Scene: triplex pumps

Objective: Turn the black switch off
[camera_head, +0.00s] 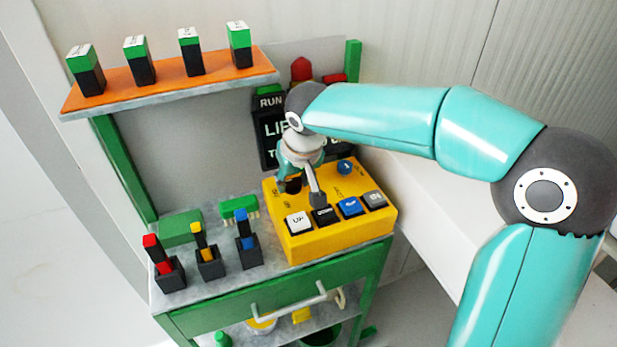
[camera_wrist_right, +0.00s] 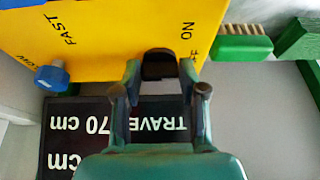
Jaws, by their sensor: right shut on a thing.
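The yellow control box (camera_head: 345,229) sits on the right part of the workbench. Its black switch (camera_head: 291,186) is at the box's back left, mostly covered by my right gripper (camera_head: 302,190). In the right wrist view the black switch (camera_wrist_right: 158,66) sits between the two fingertips of my right gripper (camera_wrist_right: 158,85), close to the "ON" label, with the other label partly hidden. My right gripper is shut on the switch. Which way the switch points is hard to tell. My left gripper is not in view.
A blue knob (camera_head: 345,166) and several push buttons (camera_head: 349,206) share the box. Red, yellow and blue switch-like blocks (camera_head: 207,254) stand to the left. A black display (camera_head: 270,130) rises behind. An orange shelf (camera_head: 165,84) holds several green-black blocks.

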